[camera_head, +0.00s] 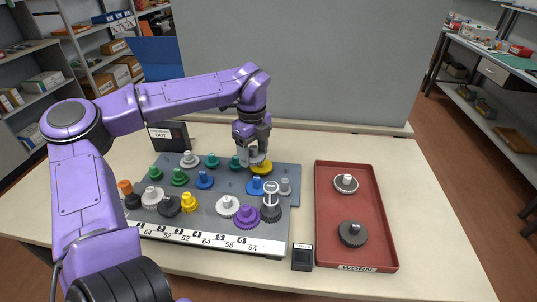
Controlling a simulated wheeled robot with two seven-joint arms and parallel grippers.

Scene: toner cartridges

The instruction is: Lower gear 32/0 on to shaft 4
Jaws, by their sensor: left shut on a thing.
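My left gripper (258,156) is over the back right part of the grey gear board (291,206). It points down and is shut on the yellow gear (262,168), which shows just under the fingertips. The fingers hide part of this gear, and I cannot tell whether it touches the board or a shaft. Blue gears (256,187), green gears (180,178), a purple gear (246,217) and another yellow gear (190,203) stand on the board. I cannot read which gear is 32/0 or which shaft is 4. My right gripper is not in view.
A red tray (345,262) marked WORN lies to the right, with a grey gear (345,184) and a dark gear (352,234). A small black block (302,257) stands at the board's front right corner. A dark OUT box (169,136) stands behind. The table's right side is clear.

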